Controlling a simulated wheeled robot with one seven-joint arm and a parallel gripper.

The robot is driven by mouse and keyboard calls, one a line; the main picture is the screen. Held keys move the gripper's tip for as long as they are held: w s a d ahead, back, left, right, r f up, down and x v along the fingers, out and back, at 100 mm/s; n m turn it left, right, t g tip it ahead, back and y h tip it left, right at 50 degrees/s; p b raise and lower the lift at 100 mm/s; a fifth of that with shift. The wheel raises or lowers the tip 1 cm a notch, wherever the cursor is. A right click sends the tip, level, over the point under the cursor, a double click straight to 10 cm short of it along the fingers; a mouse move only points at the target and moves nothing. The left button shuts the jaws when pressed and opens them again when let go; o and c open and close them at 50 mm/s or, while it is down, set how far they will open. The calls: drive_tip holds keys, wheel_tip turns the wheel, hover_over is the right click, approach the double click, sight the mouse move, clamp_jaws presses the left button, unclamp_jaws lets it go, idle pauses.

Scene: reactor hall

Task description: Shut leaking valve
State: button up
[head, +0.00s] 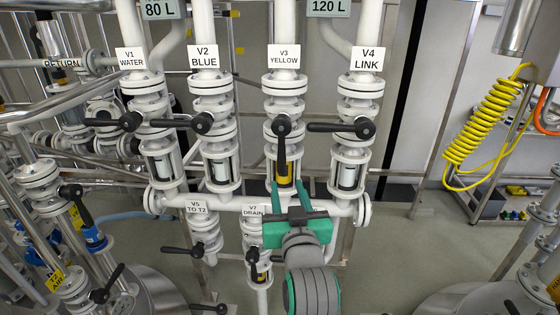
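Four valves labelled V1 WATER, V2 BLUE, V3 YELLOW and V4 LINK stand in a row. The V3 valve's black lever (281,147) points down along its pipe. The V1 lever (116,121), V2 lever (184,123) and V4 lever (341,127) lie crosswise. Yellow shows in the V3 sight glass (284,173); the other three glasses show none. My green gripper (291,187) is open and appears empty, in front of the V3 pipe by the lever's lower end. Its fingers are apart; whether the lever tip is between them in depth I cannot tell.
Below run a white cross pipe (235,203), the V5 TO T2 valve (203,235) and the V7 DRAIN valve (253,262), its lever pointing down. Pipes and levers crowd the left. A yellow coiled hose (480,125) hangs at right. Some floor is clear right of my arm.

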sight(282, 162)
drive_tip(key=w, duration=0.3)
drive_tip(key=w+r, duration=0.1)
drive_tip(key=w, duration=0.6)
drive_tip(key=shift+w+a+r, duration=0.15)
drive_tip(key=shift+a+r, duration=0.25)
drive_tip(key=shift+w+a, duration=0.25)
drive_tip(key=shift+w, duration=0.05)
drive_tip(key=shift+d, duration=0.35)
drive_tip(key=shift+s+a, duration=0.1)
clamp_jaws()
